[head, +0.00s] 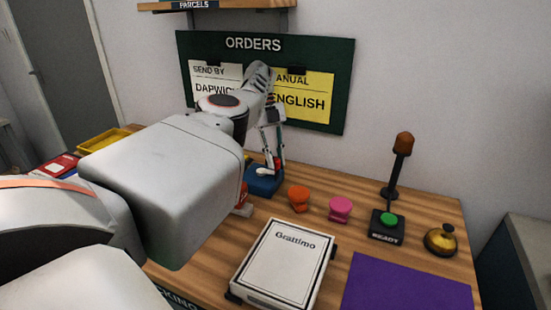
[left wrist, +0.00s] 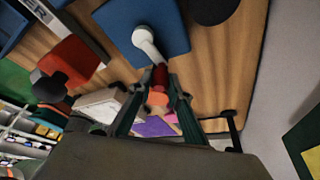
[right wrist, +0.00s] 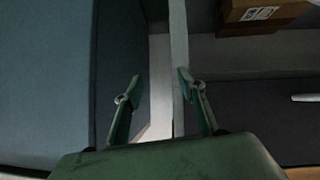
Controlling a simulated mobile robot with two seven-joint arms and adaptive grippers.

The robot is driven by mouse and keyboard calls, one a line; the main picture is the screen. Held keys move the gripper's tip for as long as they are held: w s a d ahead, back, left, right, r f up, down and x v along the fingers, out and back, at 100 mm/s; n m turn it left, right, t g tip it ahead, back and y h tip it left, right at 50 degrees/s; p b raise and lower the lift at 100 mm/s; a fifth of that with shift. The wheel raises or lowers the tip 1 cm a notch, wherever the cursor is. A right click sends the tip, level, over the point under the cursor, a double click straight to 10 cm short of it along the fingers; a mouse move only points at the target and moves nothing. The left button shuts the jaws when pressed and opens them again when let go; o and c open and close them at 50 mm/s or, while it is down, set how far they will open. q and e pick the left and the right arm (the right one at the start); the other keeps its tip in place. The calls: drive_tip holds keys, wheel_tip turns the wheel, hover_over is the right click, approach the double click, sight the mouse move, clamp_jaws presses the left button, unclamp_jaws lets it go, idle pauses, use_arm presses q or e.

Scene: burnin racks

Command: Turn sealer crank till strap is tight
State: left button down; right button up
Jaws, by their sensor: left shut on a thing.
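The blue sealer (head: 264,181) sits on the wooden table beyond my left arm. In the left wrist view the sealer (left wrist: 130,18) shows its white crank arm (left wrist: 148,44), which ends in a red handle (left wrist: 160,76). My left gripper (head: 275,158) points down over the sealer, its fingers shut on the red handle; the fingers (left wrist: 158,92) also show in its wrist view. I cannot make out the strap. A white Grattimo box (head: 282,262) lies at the front of the table. My right gripper (right wrist: 159,88) is open and empty, away from the table top.
An orange stamp (head: 299,197), a pink stamp (head: 340,208), a green READY button (head: 388,219), a brass bell (head: 440,240) and a purple mat (head: 405,287) occupy the right side. A yellow tray (head: 103,146) is at left. A cardboard box (right wrist: 262,14) is near my right gripper.

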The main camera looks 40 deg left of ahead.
use_arm(q)
drive_tip(key=c, duration=1.8)
unclamp_jaws()
drive_tip(key=shift+f, duration=0.1)
drive_tip(key=shift+c, duration=0.2)
